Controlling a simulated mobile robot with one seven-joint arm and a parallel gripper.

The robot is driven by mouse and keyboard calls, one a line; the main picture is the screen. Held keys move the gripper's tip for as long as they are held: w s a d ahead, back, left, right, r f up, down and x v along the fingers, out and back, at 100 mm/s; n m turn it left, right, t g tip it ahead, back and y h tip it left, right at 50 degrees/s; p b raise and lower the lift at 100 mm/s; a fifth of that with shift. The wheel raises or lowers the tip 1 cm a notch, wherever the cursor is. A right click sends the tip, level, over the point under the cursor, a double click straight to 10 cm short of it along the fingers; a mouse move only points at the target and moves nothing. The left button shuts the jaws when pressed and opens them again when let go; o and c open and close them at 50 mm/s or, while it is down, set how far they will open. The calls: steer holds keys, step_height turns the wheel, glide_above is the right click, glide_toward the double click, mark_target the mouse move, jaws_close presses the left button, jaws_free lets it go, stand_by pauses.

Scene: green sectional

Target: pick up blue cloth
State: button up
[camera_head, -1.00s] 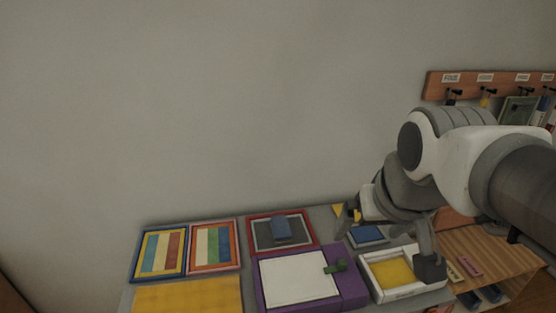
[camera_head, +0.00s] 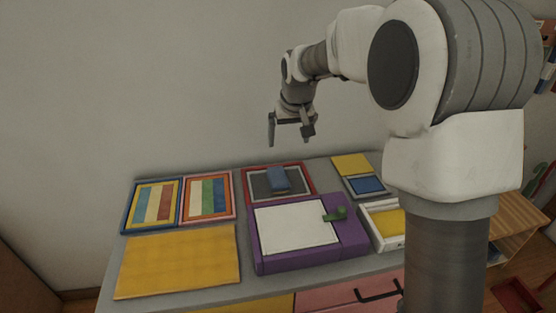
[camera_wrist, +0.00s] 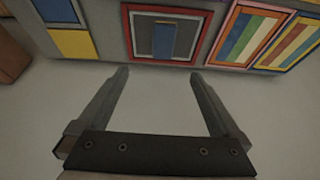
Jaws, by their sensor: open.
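A blue folded piece (camera_head: 278,180) lies on a dark grey panel inside a red frame (camera_head: 307,178) at the back of the table. It also shows in the wrist view (camera_wrist: 163,42). A flat blue square (camera_head: 368,185) lies in a small grey tray to its right. I cannot tell for certain which of the two is the cloth. My gripper (camera_head: 290,135) is open and empty, pointing down above the back of the table near the red frame. In the wrist view, the fingers (camera_wrist: 158,75) stand apart with nothing between them, and the red frame shows beyond their tips.
A yellow mat (camera_head: 180,262) and a purple-framed white board (camera_head: 295,227) lie in front. A yellow square (camera_head: 351,163) and a white tray (camera_head: 385,243) are at the right. The wall (camera_head: 150,80) is close behind.

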glide_toward(278, 175)
steer(key=b+x, duration=0.2)
steer(key=x, duration=0.1)
steer(key=shift+s+a+f+b, duration=0.15)
steer(key=shift+a+b, duration=0.05)
steer(key=shift+b, duration=0.15)
steer(key=shift+b+x, duration=0.65)
steer(key=shift+x, duration=2.1)
steer(key=shift+d, duration=0.25)
steer(key=shift+s, duration=0.1)
steer(key=shift+c, duration=0.2)
steer(key=c, duration=1.3)
steer(key=shift+r, duration=0.7)
step_height(278, 175, up, 3)
steer(key=shift+f+p, duration=0.15)
steer(key=shift+p, duration=0.45)
steer(key=s+d+r, duration=0.2)
steer(key=d, duration=0.1)
steer(key=s+d+r+p, duration=0.1)
steer(key=s+d+r, duration=0.1)
steer(key=d, duration=0.1)
steer(key=s+d+r, duration=0.2)
steer(key=d+r, duration=0.1)
steer(key=d, duration=0.1)
